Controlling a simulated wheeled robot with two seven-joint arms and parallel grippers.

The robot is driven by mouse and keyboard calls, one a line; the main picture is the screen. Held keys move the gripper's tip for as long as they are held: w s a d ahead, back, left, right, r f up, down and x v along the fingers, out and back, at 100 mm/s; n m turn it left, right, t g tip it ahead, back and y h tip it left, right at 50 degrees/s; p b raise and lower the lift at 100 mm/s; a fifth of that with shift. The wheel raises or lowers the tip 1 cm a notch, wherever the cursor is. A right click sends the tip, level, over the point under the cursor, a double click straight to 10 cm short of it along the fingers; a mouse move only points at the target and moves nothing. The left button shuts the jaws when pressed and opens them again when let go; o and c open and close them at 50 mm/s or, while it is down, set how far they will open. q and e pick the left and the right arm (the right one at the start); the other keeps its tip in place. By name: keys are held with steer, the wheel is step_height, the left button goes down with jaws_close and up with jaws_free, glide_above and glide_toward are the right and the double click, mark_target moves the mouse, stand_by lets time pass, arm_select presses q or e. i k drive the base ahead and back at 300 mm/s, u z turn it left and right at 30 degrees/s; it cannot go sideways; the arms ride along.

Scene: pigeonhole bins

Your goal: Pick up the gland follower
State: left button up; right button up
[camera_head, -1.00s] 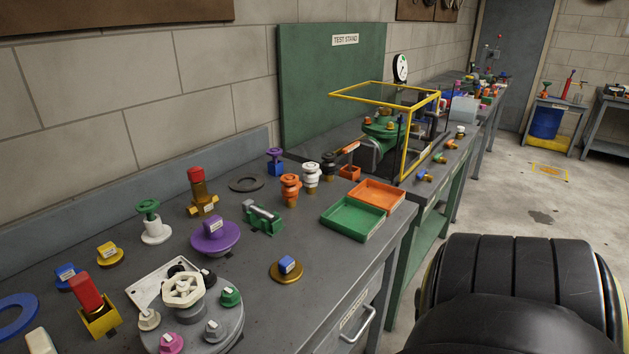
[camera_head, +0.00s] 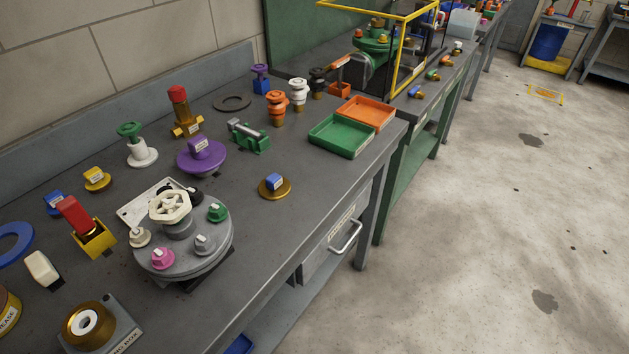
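I see no part labelled legibly as the gland follower, so I cannot tell for sure which one it is. A flat round brass piece with a blue block on top (camera_head: 274,187) lies on the grey bench (camera_head: 290,235), right of the valve-like assembly. A brass ring with a white centre (camera_head: 88,325) sits on a grey labelled box (camera_head: 122,338) at the bottom left. A purple flanged piece (camera_head: 201,156) and a yellow piece with a pale label (camera_head: 97,179) stand farther back. Neither of my grippers is in view.
The round grey assembly with a white handwheel (camera_head: 170,206) and coloured knobs takes up the bench's middle left. Green (camera_head: 342,136) and orange (camera_head: 366,112) trays lie near the right end. A drawer handle (camera_head: 346,236) sticks out in front.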

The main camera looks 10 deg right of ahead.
mark_target(275, 187)
steer(key=u, duration=0.15)
steer(key=k, duration=0.45)
steer(key=u, duration=0.55)
steer(key=k, duration=0.75)
steer(key=z, duration=0.65)
steer(key=i, duration=1.6)
steer(key=u, duration=0.75)
